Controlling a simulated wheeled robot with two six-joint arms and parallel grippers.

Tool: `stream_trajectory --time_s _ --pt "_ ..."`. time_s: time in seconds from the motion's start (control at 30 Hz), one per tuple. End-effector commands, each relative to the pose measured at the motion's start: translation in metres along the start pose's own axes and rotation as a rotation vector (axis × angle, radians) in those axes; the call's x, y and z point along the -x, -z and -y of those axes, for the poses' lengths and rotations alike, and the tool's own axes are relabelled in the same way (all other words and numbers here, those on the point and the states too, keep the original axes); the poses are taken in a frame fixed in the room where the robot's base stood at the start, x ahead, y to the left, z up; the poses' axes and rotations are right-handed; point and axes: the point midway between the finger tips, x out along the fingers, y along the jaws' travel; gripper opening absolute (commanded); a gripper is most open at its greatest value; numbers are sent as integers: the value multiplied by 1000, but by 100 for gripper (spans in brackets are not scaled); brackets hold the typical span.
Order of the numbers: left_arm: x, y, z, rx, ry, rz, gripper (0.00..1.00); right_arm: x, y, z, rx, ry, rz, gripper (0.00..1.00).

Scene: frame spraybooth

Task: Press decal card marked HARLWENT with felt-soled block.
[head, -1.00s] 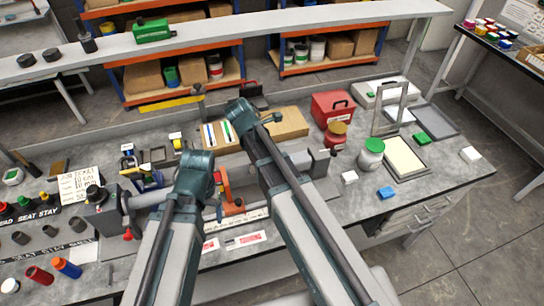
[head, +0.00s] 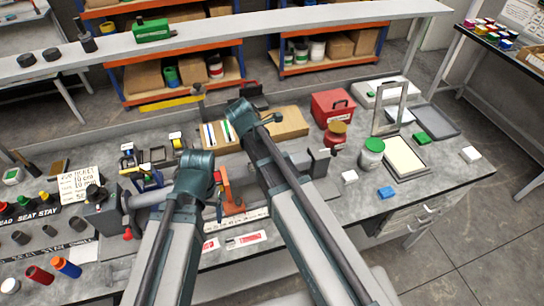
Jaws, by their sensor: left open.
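My left arm comes up from the bottom and bends at a dark teal joint. My left gripper (head: 221,204) is mostly hidden beyond that joint, near an upright orange piece (head: 230,198); it is open, and I see nothing held in it. White cards with red print (head: 247,239) lie at the bench's front edge, their lettering too small to read, so I cannot tell which is HARLWENT. A small blue block (head: 387,192) and a white block (head: 350,176) lie at the right; no felt sole can be made out. My right gripper is not visible.
A grey fixture (head: 100,213) with a tube stands at the left. A red box (head: 333,107), a green-lidded jar (head: 371,152) and a framed pale panel (head: 404,158) stand at the right. Coloured cylinders (head: 66,267) are at the front left. The right front bench is fairly clear.

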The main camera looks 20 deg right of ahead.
Motion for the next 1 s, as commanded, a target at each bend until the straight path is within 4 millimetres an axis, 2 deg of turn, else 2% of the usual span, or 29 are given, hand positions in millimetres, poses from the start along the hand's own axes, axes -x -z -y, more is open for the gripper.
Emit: stream_trajectory --time_s 0.27,0.7,1.0 --pt "-3 0 0 0 0 0 77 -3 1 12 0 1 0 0" --pt "0 0 0 0 0 0 77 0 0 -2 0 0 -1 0" --pt "-4 0 0 0 0 0 77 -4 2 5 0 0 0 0"
